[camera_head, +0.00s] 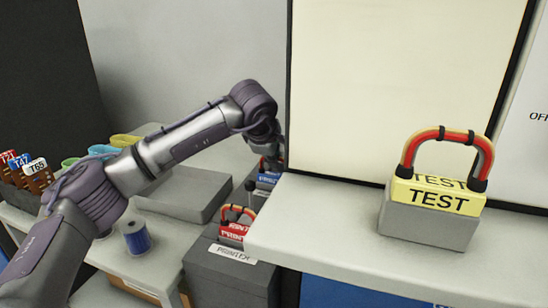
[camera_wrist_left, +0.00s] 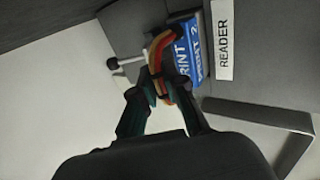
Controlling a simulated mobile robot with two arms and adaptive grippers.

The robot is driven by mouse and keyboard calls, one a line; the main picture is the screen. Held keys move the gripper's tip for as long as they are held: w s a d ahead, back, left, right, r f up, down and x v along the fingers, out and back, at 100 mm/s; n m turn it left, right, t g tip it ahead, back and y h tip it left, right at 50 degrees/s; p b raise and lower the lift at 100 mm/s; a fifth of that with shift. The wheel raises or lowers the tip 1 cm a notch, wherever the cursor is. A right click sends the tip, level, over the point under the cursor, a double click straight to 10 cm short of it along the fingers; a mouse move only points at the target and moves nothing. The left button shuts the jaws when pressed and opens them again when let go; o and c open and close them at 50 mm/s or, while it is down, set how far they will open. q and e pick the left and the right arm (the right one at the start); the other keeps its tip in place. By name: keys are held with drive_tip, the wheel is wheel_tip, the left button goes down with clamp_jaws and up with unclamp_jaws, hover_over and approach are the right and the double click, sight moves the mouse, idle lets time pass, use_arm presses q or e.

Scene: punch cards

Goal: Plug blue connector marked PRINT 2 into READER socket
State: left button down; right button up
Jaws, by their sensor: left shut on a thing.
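The blue connector (camera_head: 268,179) shows in the head view just below my left gripper (camera_head: 271,160), partly hidden by the bench edge. In the left wrist view the blue connector (camera_wrist_left: 187,52) reads PRINT 2 and has a red, yellow and black cable loop as its handle. The left gripper (camera_wrist_left: 160,88) is shut on this loop. A white READER label (camera_wrist_left: 223,40) sits right beside the connector on a grey surface. The socket opening is hidden, and I cannot tell whether the connector is seated in it. My right gripper is out of view.
A yellow TEST connector (camera_head: 437,195) stands on a grey block on the right bench. A blue spool (camera_head: 136,237) and tagged items (camera_head: 37,167) are at left.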

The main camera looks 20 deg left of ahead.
use_arm(q)
drive_tip(key=shift+f, duration=0.1)
drive_tip(key=c, duration=1.1)
unclamp_jaws()
drive_tip(key=shift+c, duration=0.2)
drive_tip(key=v, duration=1.2)
